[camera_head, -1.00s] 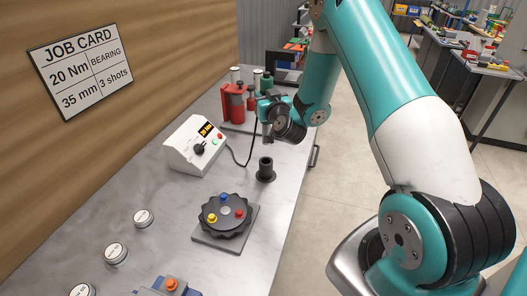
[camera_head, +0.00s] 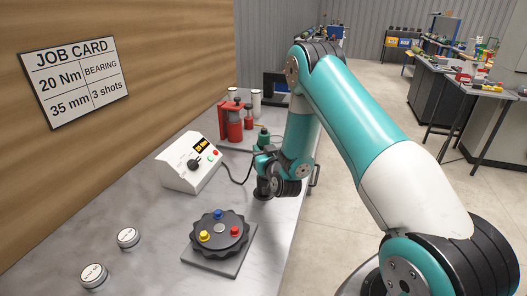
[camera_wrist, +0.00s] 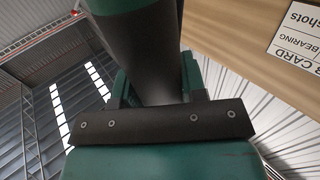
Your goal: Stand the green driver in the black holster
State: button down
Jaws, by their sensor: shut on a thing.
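The green driver (camera_head: 263,136) stands about upright over the bench in the head view, its green top showing above my gripper (camera_head: 266,157). In the wrist view my gripper (camera_wrist: 158,88) is shut on the driver's thick dark body (camera_wrist: 148,45), with a green finger on each side. The black holster (camera_head: 262,189) is on the bench right below, partly covered by my dark wrist. The driver's lower end meets or overlaps the holster in the picture. I cannot tell whether it is inside.
A white controller box (camera_head: 190,168) stands left of the holster, with a cable. A red stand (camera_head: 235,122) with cylinders is behind. A dark round fixture (camera_head: 219,232) with coloured knobs is in front, and white round pads (camera_head: 128,237) lie left. The bench edge runs close on the right.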

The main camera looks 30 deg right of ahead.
jog(key=shift+r, duration=0.1)
jog(key=c, duration=0.7)
grip_release()
jog(key=shift+f, duration=0.2)
